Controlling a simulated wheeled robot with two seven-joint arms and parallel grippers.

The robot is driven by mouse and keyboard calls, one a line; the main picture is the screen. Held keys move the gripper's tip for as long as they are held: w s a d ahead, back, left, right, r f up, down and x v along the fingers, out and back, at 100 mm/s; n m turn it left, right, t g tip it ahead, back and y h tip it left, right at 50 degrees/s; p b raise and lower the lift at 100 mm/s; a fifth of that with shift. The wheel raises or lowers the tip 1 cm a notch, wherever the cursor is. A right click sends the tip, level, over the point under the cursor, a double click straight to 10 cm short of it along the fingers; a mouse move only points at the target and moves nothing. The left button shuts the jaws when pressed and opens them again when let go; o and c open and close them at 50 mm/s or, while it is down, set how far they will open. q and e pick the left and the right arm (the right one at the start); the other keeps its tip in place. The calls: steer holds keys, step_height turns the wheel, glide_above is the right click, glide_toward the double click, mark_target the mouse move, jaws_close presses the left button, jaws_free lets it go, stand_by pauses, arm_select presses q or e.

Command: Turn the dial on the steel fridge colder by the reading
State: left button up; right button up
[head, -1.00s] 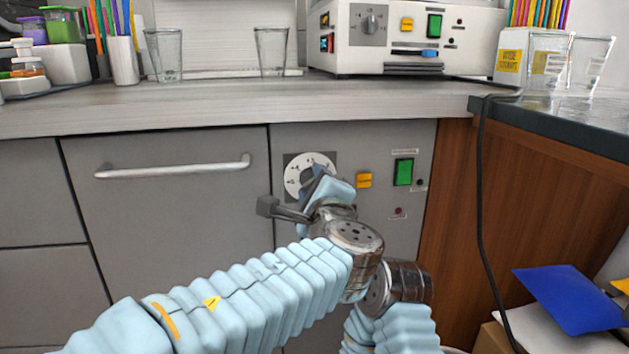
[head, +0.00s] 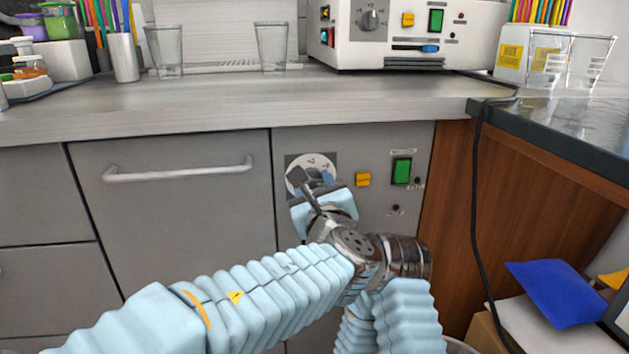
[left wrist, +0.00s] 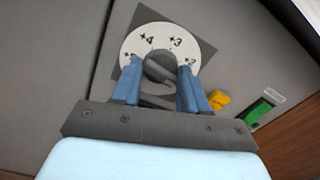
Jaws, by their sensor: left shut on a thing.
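The steel fridge front (head: 235,220) has a white round dial (head: 297,180) with printed numbers, partly covered by my left gripper (head: 318,180) in the head view. In the left wrist view, the dial (left wrist: 201,45) shows +4 and +3 along its top, with other marks half hidden at both sides. Its dark grey knob (left wrist: 160,68) lies between the blue fingers of my left gripper (left wrist: 159,85), which is shut on it. I cannot tell exactly which number the knob points at. My right gripper is not in view.
Right of the dial are a yellow switch (head: 363,179) and a green switch (head: 401,171). A bar handle (head: 178,173) juts out at left. The counter (head: 230,110) above holds glasses and the white sealer machine (head: 420,30). A black cable (head: 474,220) hangs at right.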

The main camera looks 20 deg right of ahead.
arm_select(q)
steer(key=shift+f+m, duration=0.15)
steer(key=shift+m, duration=0.15)
steer(key=o, duration=1.1)
steer(key=shift+c, duration=0.2)
steer(key=v, duration=1.3)
steer(key=shift+s+b, duration=0.3)
steer(key=shift+s, duration=0.1)
steer(key=shift+a, duration=0.1)
